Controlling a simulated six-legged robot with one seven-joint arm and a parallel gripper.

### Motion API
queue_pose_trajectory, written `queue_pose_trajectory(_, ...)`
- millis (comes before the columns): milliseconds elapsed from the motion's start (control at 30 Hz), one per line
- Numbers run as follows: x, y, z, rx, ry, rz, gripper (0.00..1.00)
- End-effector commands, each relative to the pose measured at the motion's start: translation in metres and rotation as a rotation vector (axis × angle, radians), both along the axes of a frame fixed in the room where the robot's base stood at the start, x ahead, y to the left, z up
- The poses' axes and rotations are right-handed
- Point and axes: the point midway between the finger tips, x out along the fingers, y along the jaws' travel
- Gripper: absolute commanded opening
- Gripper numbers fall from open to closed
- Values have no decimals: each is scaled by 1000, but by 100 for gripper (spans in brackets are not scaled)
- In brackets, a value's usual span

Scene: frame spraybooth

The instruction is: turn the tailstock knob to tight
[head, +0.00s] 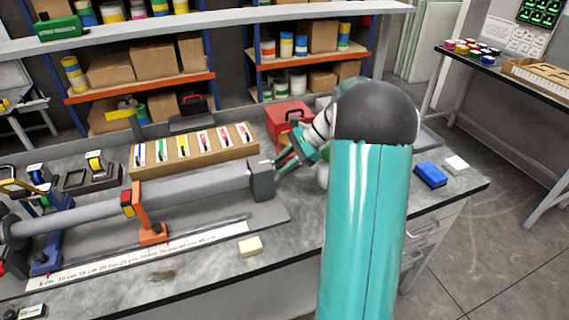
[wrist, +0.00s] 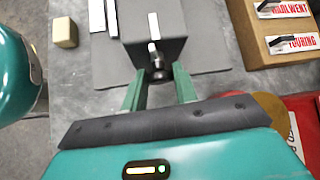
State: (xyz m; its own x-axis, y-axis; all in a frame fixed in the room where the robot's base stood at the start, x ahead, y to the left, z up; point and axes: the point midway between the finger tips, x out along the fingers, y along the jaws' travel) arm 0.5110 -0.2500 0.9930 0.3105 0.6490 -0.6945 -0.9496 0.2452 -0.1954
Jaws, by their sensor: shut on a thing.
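The grey tailstock block (head: 262,181) stands at the right end of the long grey tube (head: 190,193) on the bench. It also shows at the top middle of the wrist view (wrist: 152,22), with a pale mark on its top. The dark tailstock knob (wrist: 158,73) sticks out of the block's near face in the wrist view. My gripper (head: 284,161) reaches the block's right end in the head view. Its green fingers (wrist: 159,80) stand on either side of the knob, shut on it. The knob is too small to make out in the head view.
A cardboard rack of labelled cards (head: 195,150) lies behind the tube. A red box (head: 287,118) stands behind my gripper. An orange clamp (head: 147,220) holds the tube. A cream block (head: 250,246) sits in front; a blue block (head: 430,174) lies right.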

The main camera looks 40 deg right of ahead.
Motion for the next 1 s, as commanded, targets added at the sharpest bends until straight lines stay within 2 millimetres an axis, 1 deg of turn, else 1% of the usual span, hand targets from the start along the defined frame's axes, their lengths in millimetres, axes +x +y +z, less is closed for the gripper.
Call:
queue_pose_trajectory(200, 2, -1, 1, 31, 123, 0, 6)
queue_pose_trajectory(367, 2, -2, 1, 46, 177, -2, 6)
queue_pose_trajectory(900, 2, -2, 1, 53, 205, -2, 6)
queue_pose_trajectory(933, 2, -2, 1, 53, 204, -3, 31)
queue_pose_trajectory(967, 2, -2, 1, 53, 204, -3, 37)
queue_pose_trajectory(1000, 2, -2, 1, 53, 204, -3, 44)
